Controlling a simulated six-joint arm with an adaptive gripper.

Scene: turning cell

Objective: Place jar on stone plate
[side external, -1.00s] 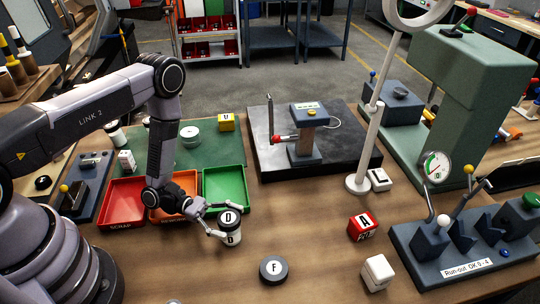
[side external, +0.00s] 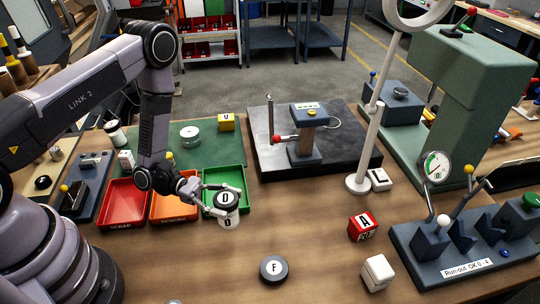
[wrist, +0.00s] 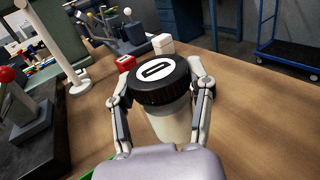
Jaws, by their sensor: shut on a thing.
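A white jar (side external: 229,217) with a black lid marked D is between the fingers of my gripper (side external: 222,203). My gripper is shut on the jar, and the jar is upright just in front of the green tray. In the wrist view the jar's black lid (wrist: 160,80) fills the space between both fingers. From these views I cannot tell for sure whether the jar's base is clear of the table. The dark stone plate (side external: 345,160) lies at the back middle, to the right of my gripper. A gauge stand (side external: 305,145) with a red knob stands on its middle.
Red, orange and green trays (side external: 238,178) sit beside my gripper. A white post (side external: 368,150) and a white L block (side external: 379,180) stand at the plate's right. The plate's front strip is bare.

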